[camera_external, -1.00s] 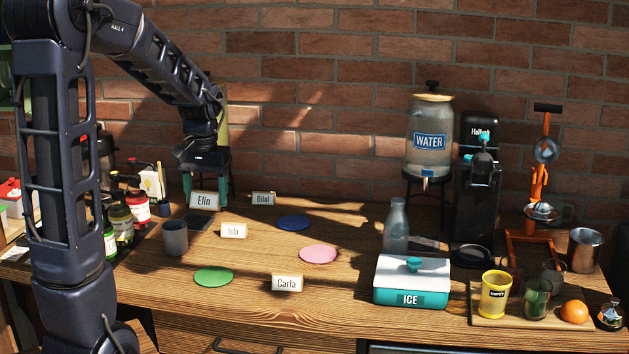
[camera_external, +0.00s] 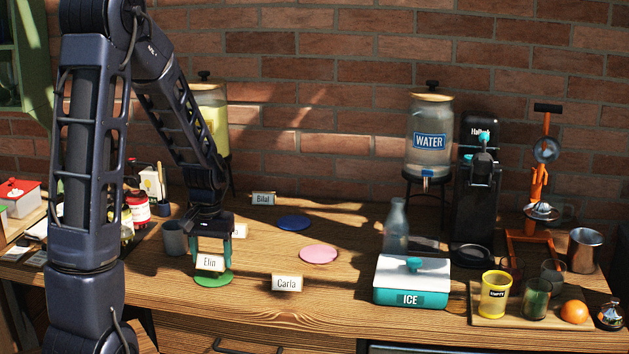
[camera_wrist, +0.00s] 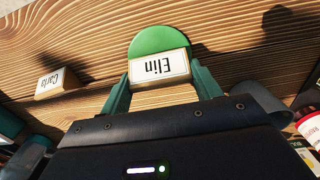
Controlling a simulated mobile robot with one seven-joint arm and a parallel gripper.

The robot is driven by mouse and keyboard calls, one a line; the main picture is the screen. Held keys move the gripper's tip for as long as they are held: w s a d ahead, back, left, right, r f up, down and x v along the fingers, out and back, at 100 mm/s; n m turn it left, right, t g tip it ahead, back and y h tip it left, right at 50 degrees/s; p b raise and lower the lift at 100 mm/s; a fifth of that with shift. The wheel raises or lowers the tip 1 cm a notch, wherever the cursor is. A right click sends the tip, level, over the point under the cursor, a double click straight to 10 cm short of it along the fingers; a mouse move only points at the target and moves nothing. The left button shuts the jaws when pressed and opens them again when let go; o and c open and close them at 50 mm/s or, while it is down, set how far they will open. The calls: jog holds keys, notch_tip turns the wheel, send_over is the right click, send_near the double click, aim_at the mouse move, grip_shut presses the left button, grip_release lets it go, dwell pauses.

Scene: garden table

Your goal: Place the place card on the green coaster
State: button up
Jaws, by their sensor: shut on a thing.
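The white place card reading "Elin" (camera_external: 210,263) is between the teal fingers of my gripper (camera_external: 212,254), which is shut on it. The green coaster (camera_external: 213,281) lies on the table directly under the card in the external view. In the wrist view the card (camera_wrist: 160,67) covers the near part of the coaster (camera_wrist: 160,40), whose far part shows beyond it. The card is upright, with its name facing the external camera. Whether it touches the coaster or hangs just above it, I cannot tell.
The "Carla" card (camera_external: 287,283) stands right of the green coaster. A pink coaster (camera_external: 319,254) and a blue coaster (camera_external: 294,222) lie farther back. A grey cup (camera_external: 174,238) stands close behind left. The "Bilal" card (camera_external: 263,198) is at the back. Another card is mostly hidden behind my gripper.

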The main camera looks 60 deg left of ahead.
jog(key=shift+f, duration=1.1)
jog(key=shift+f, duration=0.1)
jog(key=o, duration=1)
